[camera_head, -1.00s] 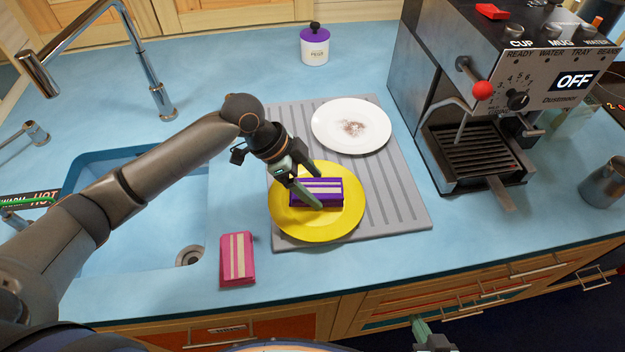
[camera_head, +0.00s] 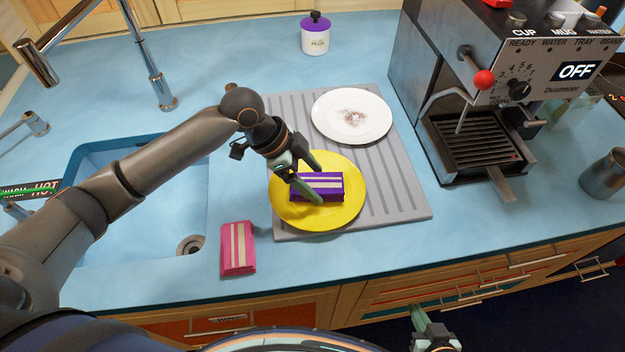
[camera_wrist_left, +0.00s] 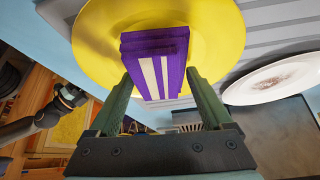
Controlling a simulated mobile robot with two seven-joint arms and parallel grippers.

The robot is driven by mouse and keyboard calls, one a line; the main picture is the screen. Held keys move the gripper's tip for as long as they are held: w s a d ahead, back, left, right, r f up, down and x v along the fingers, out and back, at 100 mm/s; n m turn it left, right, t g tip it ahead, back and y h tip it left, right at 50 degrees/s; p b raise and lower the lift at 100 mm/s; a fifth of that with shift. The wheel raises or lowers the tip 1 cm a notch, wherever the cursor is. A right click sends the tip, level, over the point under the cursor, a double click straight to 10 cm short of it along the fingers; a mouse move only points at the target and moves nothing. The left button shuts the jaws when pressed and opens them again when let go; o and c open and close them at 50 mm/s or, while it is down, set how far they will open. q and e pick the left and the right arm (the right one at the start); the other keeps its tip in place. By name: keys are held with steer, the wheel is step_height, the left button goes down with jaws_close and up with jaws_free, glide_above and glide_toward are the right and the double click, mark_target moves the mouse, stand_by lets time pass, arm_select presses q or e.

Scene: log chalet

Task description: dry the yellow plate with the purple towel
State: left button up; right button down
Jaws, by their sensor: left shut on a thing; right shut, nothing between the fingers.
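The yellow plate (camera_head: 345,215) lies on the grey ribbed drying mat (camera_head: 408,200). The purple towel (camera_head: 330,187), folded with pale stripes, is over the middle of the plate. My left gripper (camera_head: 320,185) is shut on the towel from above, its fingers at the towel's two sides. The left wrist view shows the towel (camera_wrist_left: 150,65) between the green fingers (camera_wrist_left: 158,90), against the yellow plate (camera_wrist_left: 215,40). Whether the towel presses on the plate is hard to tell. My right gripper (camera_head: 420,322) is low at the bottom edge, away from the counter, with nothing in it.
A white plate (camera_head: 372,112) with brown specks lies behind on the mat. A folded pink towel (camera_head: 228,250) lies at the counter's front, beside the sink (camera_head: 130,240). A coffee machine (camera_head: 480,110) stands right; a white jar with purple lid (camera_head: 315,38) stands behind.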

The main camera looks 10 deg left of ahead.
mark_target(308, 182)
arm_select(q)
steer(key=shift+r, duration=0.1)
steer(key=shift+r, duration=3.45)
steer(key=shift+s+a+n+t, duration=0.3)
steer(key=shift+a+n, duration=0.15)
steer(key=shift+n, duration=0.15)
steer(key=s+a+r+n+t+y, duration=0.1)
steer(key=a+r+n+t+y, duration=0.1)
steer(key=n, duration=0.5)
steer(key=s+a+r+n+t+y, duration=0.1)
steer(key=a+r+n+t+y, duration=0.1)
steer(key=a+n, duration=0.5)
steer(key=shift+s+r+y, duration=0.25)
steer(key=shift+s+y, duration=0.05)
steer(key=shift+y, duration=0.6)
